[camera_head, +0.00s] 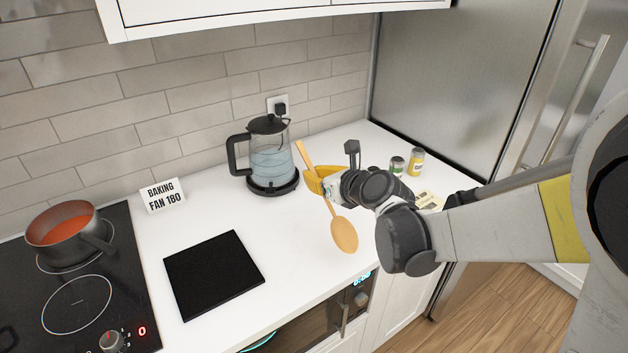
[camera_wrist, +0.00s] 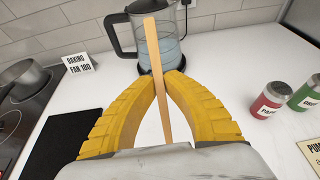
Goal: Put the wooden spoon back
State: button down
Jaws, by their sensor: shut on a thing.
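The wooden spoon (camera_head: 343,234) is held in my gripper (camera_head: 318,181) above the counter, to the right of the kettle in the head view. Its handle slants up to the left and its bowl hangs down toward the counter's front edge. In the wrist view, the spoon's handle (camera_wrist: 160,75) stands between the two yellow fingers of my gripper (camera_wrist: 168,78), which close on it. The spoon's bowl is hidden in the wrist view. No holder for the spoon can be made out.
A kettle (camera_head: 270,165) stands at the back. A black mat (camera_head: 213,272), a "BAKING FAN 180" sign (camera_head: 162,195) and a pot (camera_head: 62,229) on the hob are to the left. Small jars (camera_head: 416,162) and a card stand right. The counter between mat and gripper is clear.

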jog(key=shift+w+a+f, duration=0.25)
jog(key=shift+w+f, duration=0.15)
jog(key=shift+f, duration=0.05)
jog(key=shift+f+b, duration=1)
jog(key=shift+f, duration=0.75)
jog(key=shift+f, duration=0.15)
jog(key=c, duration=1.6)
grip_release()
